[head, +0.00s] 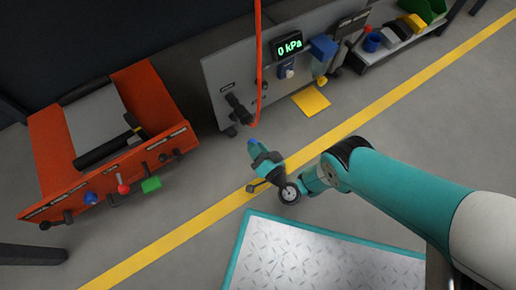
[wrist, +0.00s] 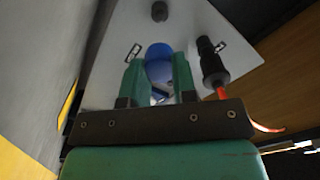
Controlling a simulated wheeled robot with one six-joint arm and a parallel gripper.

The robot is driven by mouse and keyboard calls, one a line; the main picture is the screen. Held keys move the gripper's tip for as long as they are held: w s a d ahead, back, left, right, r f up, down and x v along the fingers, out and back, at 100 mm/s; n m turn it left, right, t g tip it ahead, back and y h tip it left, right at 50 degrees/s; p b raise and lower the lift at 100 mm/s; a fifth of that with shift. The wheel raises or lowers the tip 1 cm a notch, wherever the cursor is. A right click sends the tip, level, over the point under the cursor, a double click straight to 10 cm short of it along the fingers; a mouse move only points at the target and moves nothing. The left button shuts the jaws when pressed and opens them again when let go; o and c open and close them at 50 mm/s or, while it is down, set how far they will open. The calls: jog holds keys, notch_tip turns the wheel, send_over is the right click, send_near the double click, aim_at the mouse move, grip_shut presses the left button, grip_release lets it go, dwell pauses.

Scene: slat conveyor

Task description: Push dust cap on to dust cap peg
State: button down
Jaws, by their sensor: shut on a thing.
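My gripper (wrist: 159,80) is shut on a blue dust cap (wrist: 159,62), held between its two green fingers in the wrist view. In the head view my gripper (head: 258,154) is low over the floor in front of the grey panel, with the blue tip of the cap at its far end. A short dark round peg (wrist: 160,11) stands out from the panel at the top of the wrist view, above the cap in the picture. It looks bare, and the cap appears apart from it. I cannot tell whether it is the dust cap peg.
A black connector (wrist: 212,65) with an orange hose sits right of the cap. The grey panel (head: 222,75) carries a display reading 0 kPa (head: 289,46). An orange unit (head: 150,95) stands left; a shelf of bins (head: 400,38) is at upper right.

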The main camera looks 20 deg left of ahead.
jog(key=shift+w+a+f+b, duration=0.25)
jog(key=shift+w+a+b, duration=0.4)
jog(key=shift+b, duration=0.55)
jog(key=b+x, duration=0.4)
jog(key=b, duration=0.3)
jog(key=b+x, duration=0.1)
jog(key=b, duration=0.4)
jog(key=shift+w+a, duration=0.25)
jog(key=shift+a, duration=0.1)
jog(key=shift+w+a+b, duration=0.1)
jog(key=shift+b, duration=0.45)
jog(key=shift+w+a+r+b, duration=0.15)
jog(key=shift+r+b, duration=0.1)
jog(key=shift+b, duration=0.55)
jog(key=shift+s+d+p, duration=0.3)
jog(key=shift+d+p, duration=0.05)
jog(key=shift+p, duration=1.95)
jog(key=shift+p+v, duration=1)
jog(key=shift+p, duration=1.95)
jog(key=shift+w+a+b, duration=0.2)
jog(key=shift+b, duration=0.4)
